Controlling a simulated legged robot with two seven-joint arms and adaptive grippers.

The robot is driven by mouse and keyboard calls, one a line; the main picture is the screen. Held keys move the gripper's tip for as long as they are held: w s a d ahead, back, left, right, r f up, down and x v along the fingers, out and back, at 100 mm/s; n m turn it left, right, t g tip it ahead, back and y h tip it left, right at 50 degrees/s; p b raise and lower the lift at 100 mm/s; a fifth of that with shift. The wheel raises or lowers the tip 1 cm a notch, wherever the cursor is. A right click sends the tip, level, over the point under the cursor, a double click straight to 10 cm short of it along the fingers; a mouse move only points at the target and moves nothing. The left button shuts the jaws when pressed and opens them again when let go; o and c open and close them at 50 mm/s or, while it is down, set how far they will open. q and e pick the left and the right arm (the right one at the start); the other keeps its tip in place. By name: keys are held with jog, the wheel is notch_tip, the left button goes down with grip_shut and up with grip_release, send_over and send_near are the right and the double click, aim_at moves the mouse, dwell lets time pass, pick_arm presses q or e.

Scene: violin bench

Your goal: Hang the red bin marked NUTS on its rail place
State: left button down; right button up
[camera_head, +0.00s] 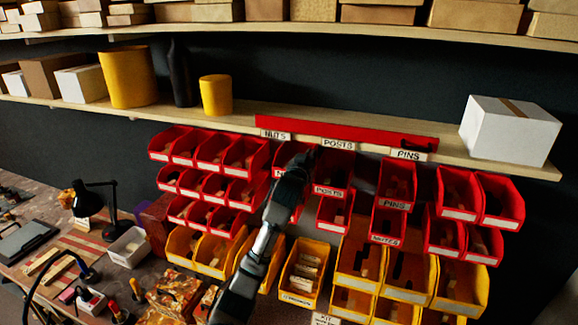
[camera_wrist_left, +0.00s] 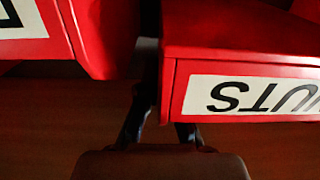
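The red bin marked NUTS (camera_wrist_left: 245,75) shows large at the right of the left wrist view, its label upside down there. In the head view, part of a white label of a red bin (camera_head: 279,172) shows under the rail's NUTS sign (camera_head: 276,135), mostly hidden by my arm. My left gripper (camera_head: 297,163) is at this bin, near its right side. In the wrist view its dark fingers (camera_wrist_left: 160,125) are by the bin's side edge; whether they are closed on it I cannot tell. The red rail board (camera_head: 345,133) also carries POSTS and PINS signs. My right gripper is not in view.
A red POSTS bin (camera_head: 333,167) is close on the right of the gripper, and a red PINS bin (camera_head: 397,183) farther right. Several red and yellow bins hang around. A white box (camera_head: 510,130) stands on the shelf. A desk lamp (camera_head: 95,203) and a cluttered bench are at left.

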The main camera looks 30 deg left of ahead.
pick_arm(q)
jog(key=shift+a, duration=0.3)
jog(key=shift+d+f+b, duration=0.2)
jog(key=shift+f+b, duration=0.1)
jog(key=shift+f, duration=0.3)
jog(key=shift+d+f, duration=0.1)
jog(key=shift+f, duration=0.1)
jog(key=shift+d, duration=0.2)
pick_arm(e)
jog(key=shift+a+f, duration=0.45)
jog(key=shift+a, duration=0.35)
pick_arm(q)
jog(key=shift+f, duration=0.1)
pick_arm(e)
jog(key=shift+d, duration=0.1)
pick_arm(q)
jog(key=shift+f, duration=0.15)
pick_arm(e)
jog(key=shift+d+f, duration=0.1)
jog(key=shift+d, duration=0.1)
